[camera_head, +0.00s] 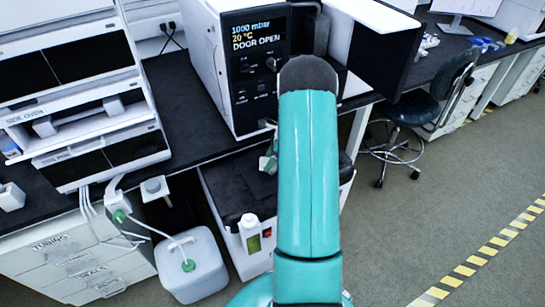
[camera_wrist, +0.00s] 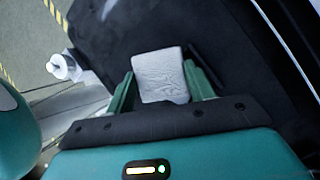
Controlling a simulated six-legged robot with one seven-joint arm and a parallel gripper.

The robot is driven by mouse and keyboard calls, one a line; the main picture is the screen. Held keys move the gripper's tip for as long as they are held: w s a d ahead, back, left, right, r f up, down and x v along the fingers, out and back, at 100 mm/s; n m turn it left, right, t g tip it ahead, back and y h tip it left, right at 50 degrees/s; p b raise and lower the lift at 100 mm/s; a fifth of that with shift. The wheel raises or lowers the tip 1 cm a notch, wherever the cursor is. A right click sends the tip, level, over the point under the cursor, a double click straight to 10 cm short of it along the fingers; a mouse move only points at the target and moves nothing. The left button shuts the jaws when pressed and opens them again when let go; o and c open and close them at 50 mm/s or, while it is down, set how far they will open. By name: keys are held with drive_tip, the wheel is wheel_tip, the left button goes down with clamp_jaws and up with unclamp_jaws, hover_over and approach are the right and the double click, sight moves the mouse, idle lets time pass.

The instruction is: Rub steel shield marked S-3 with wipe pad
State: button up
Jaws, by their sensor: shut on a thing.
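My gripper (camera_wrist: 159,84) has green fingers on both sides of a pale grey, wrinkled wipe pad (camera_wrist: 160,72) in the wrist view, and is shut on it. The pad is over a black surface; I cannot tell whether it touches it. In the head view my gripper (camera_head: 268,160) shows only in part, left of my teal arm, above the black-topped low unit (camera_head: 222,180). My arm hides much of that unit. No steel shield marked S-3 can be made out in either view.
A white instrument (camera_head: 208,62) reading "DOOR OPEN" stands on the bench, its dark door (camera_head: 372,50) swung right. A stool (camera_head: 430,100) stands right; floor there is clear.

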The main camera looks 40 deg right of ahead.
drive_tip(key=shift+w+d+f, duration=0.1)
drive_tip(key=shift+d+f, duration=0.1)
drive_tip(key=shift+d, duration=0.75)
drive_tip(key=shift+w+d+f, duration=0.1)
drive_tip(key=shift+d+f, duration=0.05)
drive_tip(key=shift+d, duration=0.8)
drive_tip(key=shift+d+f, duration=0.2)
drive_tip(key=shift+d, duration=0.75)
drive_tip(key=shift+r, duration=0.2)
drive_tip(key=shift+w+d+r, duration=0.1)
drive_tip(key=shift+d+r, duration=0.05)
drive_tip(key=shift+r, duration=0.8)
drive_tip(key=shift+w+d+r, duration=0.1)
drive_tip(key=shift+d+r, duration=0.05)
drive_tip(key=shift+r, duration=0.8)
drive_tip(key=shift+w+d+r, duration=0.1)
drive_tip(key=shift+d+r, duration=0.05)
drive_tip(key=shift+r, duration=0.8)
drive_tip(key=r, duration=0.3)
drive_tip(key=shift+w+d, duration=0.1)
drive_tip(key=shift+d, duration=0.2)
